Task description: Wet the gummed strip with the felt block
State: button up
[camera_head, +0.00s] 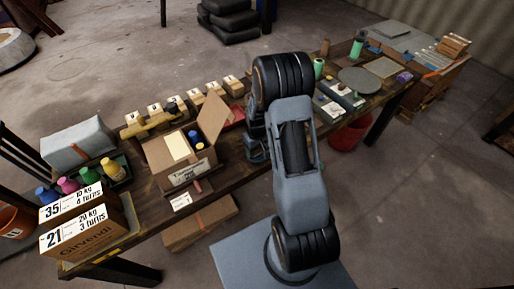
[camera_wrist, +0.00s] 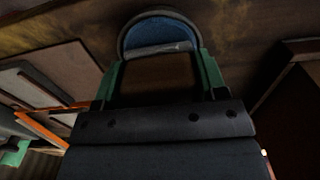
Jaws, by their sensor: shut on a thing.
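My gripper (camera_wrist: 160,82) shows in the wrist view with its green fingers closed on the sides of a brown block, which I take to be the felt block (camera_wrist: 155,78). A pale grey edge shows at the block's far end, against a round dark-rimmed dish with a blue inside (camera_wrist: 158,27). I cannot tell whether the block touches the dish. In the head view my arm hides the fingers, the block and the dish. An open cardboard carton (camera_head: 183,177) stands on the bench left of my arm, one flap raised. I cannot make out the gummed strip for certain.
The long wooden bench (camera_head: 238,182) is crowded. Colored bottles (camera_head: 68,185) and numbered boxes (camera_head: 85,220) stand at its left end. Several small numbered blocks (camera_head: 172,105) line the back. A grey round plate (camera_head: 358,81) lies right of my arm. A red bucket (camera_head: 350,133) stands below.

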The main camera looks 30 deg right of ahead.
jog(key=shift+s+f+b, duration=0.1)
jog(key=shift+f+b, duration=0.35)
jog(key=shift+f, duration=0.05)
dwell(1.4)
jog(key=shift+r+p, duration=2.35)
jog(key=shift+r, duration=1.25)
jog(key=shift+d, duration=0.1)
